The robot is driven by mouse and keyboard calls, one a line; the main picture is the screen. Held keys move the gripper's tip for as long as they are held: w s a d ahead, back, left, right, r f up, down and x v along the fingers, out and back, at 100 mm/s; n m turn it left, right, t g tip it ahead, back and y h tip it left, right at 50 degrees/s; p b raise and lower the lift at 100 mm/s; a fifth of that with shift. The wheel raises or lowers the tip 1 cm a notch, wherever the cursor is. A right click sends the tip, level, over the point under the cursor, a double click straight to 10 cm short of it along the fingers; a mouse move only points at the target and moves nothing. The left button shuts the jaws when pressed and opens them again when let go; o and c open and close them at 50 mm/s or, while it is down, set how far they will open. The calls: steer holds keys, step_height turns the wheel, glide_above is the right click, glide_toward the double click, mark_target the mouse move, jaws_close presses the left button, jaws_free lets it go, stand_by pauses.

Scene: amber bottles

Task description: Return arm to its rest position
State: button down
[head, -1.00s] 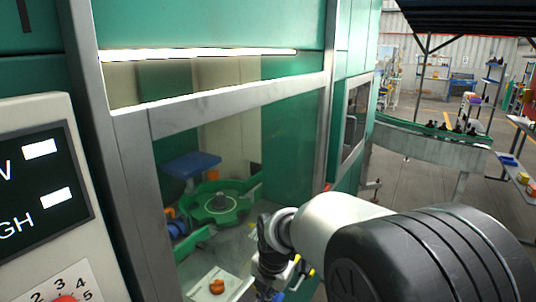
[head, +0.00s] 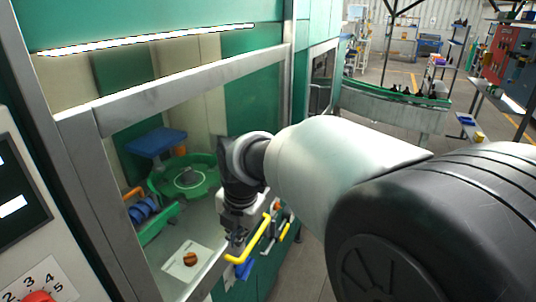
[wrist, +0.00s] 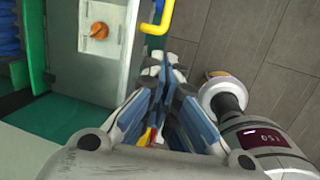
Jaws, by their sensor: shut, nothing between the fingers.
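My arm reaches from the lower right of the head view toward the green machine (head: 265,90). My gripper (head: 236,246) hangs down in front of the machine's opening, close to a yellow handle (head: 252,245). In the wrist view my gripper (wrist: 160,72) has its fingers together and nothing between them. The yellow handle also shows in the wrist view (wrist: 153,22), just beyond the fingertips. My gripper partly hides the machine's lower front edge in the head view.
Inside the machine are a green star wheel (head: 170,182), a blue block (head: 157,141) and an orange knob (head: 190,259) on a pale plate. A control panel (head: 28,215) stands at left. A curved conveyor (head: 400,105) carries dark bottles.

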steer(key=s+d+r+m+t+b, duration=0.1)
steer(key=s+d+r+m, duration=0.1)
steer(key=s+d+m, duration=0.35)
steer(key=s+d+r+m+b, duration=0.1)
steer(key=s+d+r+m, duration=0.15)
steer(key=d+m, duration=0.6)
steer(key=s+d+f+m+b, duration=0.1)
steer(key=s+d+f+m, duration=0.1)
steer(key=s+d+m, duration=0.3)
steer(key=s+d+f+m+t+h+b, duration=0.1)
steer(key=s+d+f+m, duration=0.1)
steer(key=s+d+m, duration=0.4)
steer(key=s+m, duration=0.4)
steer(key=m, duration=0.2)
steer(key=shift+f+h, duration=0.25)
steer(key=shift+h, duration=0.05)
steer(key=shift+a, duration=0.1)
